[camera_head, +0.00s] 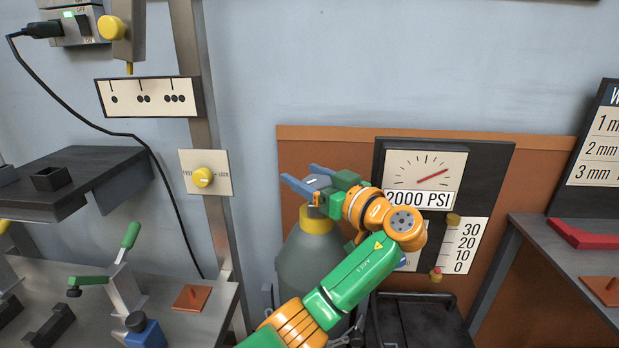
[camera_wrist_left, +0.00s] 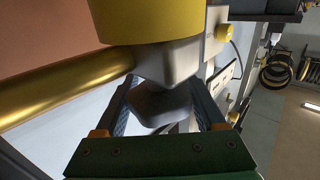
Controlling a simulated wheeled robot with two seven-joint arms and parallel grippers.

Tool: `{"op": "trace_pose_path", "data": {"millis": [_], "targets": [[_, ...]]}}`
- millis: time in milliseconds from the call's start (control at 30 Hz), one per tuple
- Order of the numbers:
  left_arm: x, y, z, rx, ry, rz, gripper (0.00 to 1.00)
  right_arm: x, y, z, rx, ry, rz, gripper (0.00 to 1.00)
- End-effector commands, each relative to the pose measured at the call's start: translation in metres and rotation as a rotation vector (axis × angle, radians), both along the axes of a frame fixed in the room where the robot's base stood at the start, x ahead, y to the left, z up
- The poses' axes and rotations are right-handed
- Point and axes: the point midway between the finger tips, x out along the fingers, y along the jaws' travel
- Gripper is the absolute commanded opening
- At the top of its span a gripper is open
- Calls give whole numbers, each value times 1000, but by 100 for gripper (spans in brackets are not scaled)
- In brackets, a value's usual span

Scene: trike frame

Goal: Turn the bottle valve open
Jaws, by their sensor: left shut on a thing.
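The grey gas bottle (camera_head: 308,262) stands upright against the brown panel, with a yellow collar (camera_head: 316,220) at its top. My left gripper (camera_head: 306,179) is at the top of the bottle, its blue fingers reaching left across the valve. In the left wrist view the fingers (camera_wrist_left: 162,106) are on either side of the grey valve body (camera_wrist_left: 168,62), just beyond a wide yellow part (camera_wrist_left: 150,20), and are shut on it. My arm hides the bottle's right side. My right gripper is in neither view.
A gauge panel (camera_head: 497,158) reading 2000 PSI stands right of the bottle. A metal post (camera_head: 215,225) with a yellow knob plate (camera_head: 203,177) is on the left, beside a workbench (camera_head: 212,300). A brass pipe (camera_wrist_left: 65,92) runs beside the valve in the left wrist view.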

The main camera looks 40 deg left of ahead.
Motion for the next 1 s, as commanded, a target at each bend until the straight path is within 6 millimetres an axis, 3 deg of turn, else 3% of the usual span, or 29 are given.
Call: {"op": "trace_pose_path", "data": {"millis": [300, 800, 833, 933, 1000], "targets": [[-3, 1, 1, 2, -1, 96, 16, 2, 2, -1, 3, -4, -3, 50], [-3, 1, 2, 1, -4, 112, 16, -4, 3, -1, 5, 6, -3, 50], [-3, 1, 2, 1, -4, 112, 74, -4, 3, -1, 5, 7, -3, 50], [-3, 1, 2, 1, -4, 111, 100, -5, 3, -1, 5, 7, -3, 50], [-3, 1, 1, 1, -3, 112, 100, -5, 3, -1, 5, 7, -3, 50]]}}
